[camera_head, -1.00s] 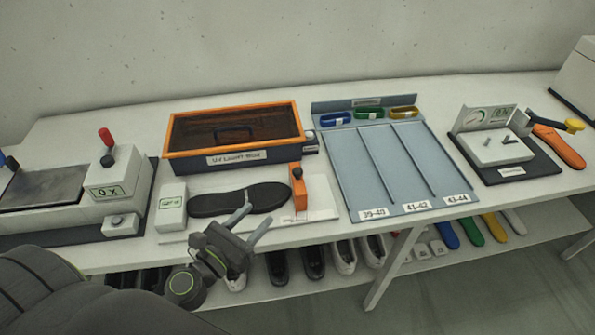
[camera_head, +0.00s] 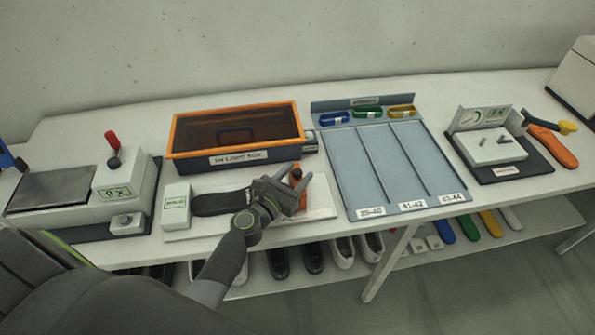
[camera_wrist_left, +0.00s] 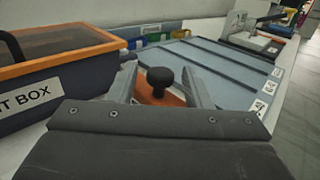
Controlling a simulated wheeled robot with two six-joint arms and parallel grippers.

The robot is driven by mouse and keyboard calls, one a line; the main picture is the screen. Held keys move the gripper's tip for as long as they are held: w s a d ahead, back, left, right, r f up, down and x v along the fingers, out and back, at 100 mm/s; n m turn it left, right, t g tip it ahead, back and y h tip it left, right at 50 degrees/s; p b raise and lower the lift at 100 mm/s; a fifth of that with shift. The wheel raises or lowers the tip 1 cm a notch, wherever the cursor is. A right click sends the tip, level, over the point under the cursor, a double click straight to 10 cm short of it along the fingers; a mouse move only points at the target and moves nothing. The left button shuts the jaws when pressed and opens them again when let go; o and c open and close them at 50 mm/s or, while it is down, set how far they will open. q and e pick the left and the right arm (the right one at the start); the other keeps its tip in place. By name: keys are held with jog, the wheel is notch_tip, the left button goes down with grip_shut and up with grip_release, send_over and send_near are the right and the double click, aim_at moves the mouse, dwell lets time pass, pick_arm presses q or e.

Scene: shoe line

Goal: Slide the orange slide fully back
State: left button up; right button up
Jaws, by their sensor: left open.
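The orange slide (camera_head: 299,199) stands at the right end of the white measuring board (camera_head: 322,205). Its dark round knob (camera_head: 296,173) shows on top. My left gripper (camera_head: 302,188) is open at the slide and hides part of it. In the left wrist view the black knob (camera_wrist_left: 160,80) and orange top (camera_wrist_left: 150,97) sit between the two fingers of my left gripper (camera_wrist_left: 168,92); contact cannot be told. A dark sole (camera_head: 222,203) lies on the board to the left, partly hidden by the gripper. My right gripper is not in view.
A blue-grey sorting tray (camera_head: 355,190) lies close on the right. A small white display block (camera_head: 176,208) stands at the board's left end. Shoes sit on the shelf below.

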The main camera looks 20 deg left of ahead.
pick_arm(q)
jog(key=shift+w+d, duration=0.1)
jog(key=shift+w, duration=0.3)
grip_shut()
jog(key=w+d, duration=0.1)
jog(key=d, duration=0.1)
jog(key=w+d, duration=0.1)
jog(key=d, duration=0.1)
jog(key=w+d, duration=0.2)
jog(key=shift+s+a+r, duration=0.1)
jog(key=shift+a, duration=0.1)
jog(key=shift+c, duration=1.5)
grip_release()
jog(key=shift+d, duration=0.1)
jog(key=o, duration=0.3)
jog(key=shift+d, duration=0.15)
